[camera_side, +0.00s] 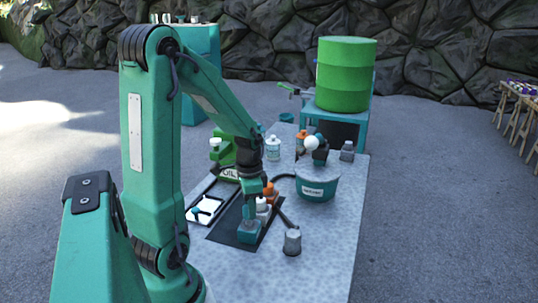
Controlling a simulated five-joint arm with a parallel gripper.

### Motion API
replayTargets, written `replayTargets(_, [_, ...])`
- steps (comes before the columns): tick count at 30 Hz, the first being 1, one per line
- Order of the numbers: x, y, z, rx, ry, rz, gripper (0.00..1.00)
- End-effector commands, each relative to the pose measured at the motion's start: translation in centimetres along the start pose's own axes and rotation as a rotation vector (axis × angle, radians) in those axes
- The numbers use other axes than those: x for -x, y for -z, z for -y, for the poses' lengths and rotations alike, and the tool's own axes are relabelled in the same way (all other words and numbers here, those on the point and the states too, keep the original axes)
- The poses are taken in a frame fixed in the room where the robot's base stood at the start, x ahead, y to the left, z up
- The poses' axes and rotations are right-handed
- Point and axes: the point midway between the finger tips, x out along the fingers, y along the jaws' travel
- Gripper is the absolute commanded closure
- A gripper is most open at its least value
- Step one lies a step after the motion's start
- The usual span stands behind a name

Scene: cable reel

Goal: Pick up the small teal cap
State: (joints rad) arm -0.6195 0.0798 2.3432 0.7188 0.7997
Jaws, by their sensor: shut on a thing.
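My gripper (250,222) points down over the dark mat (222,233), near the mat's front right part. It is shut on a small teal piece (249,231) at its lower end, which I take to be the small teal cap. The piece is low, at or just above the mat; I cannot tell if it touches. The fingers are small in this view, and the arm hides part of the mat behind them.
A white bottle (262,206) and an orange thing (269,190) stand close behind my gripper. A grey cup (292,242) stands to the right. Behind are a teal tub (317,189) and a white-labelled bottle (273,148). The front right tabletop (322,262) is clear.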

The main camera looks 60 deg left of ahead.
Motion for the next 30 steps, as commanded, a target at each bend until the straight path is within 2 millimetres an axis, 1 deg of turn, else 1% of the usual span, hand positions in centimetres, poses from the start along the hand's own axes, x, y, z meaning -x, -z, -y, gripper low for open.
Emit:
replayTargets(2, [1.1,0.1,0.1,0.0,0.004,-0.004,0.91])
replayTargets(5, [1.8,0.5,-1.4,-0.006,0.002,-0.002,0.91])
replayTargets(15, [4.9,1.8,-6.5,-0.007,0.002,-0.004,0.91])
replayTargets(21, [6.4,2.4,-9.0,-0.005,0.002,-0.003,0.91])
replayTargets(25, [7.1,2.7,-10.1,-0.003,0.001,-0.002,0.91])
replayTargets(30, [7.6,2.9,-11.0,-0.002,0.0,0.0,0.91])
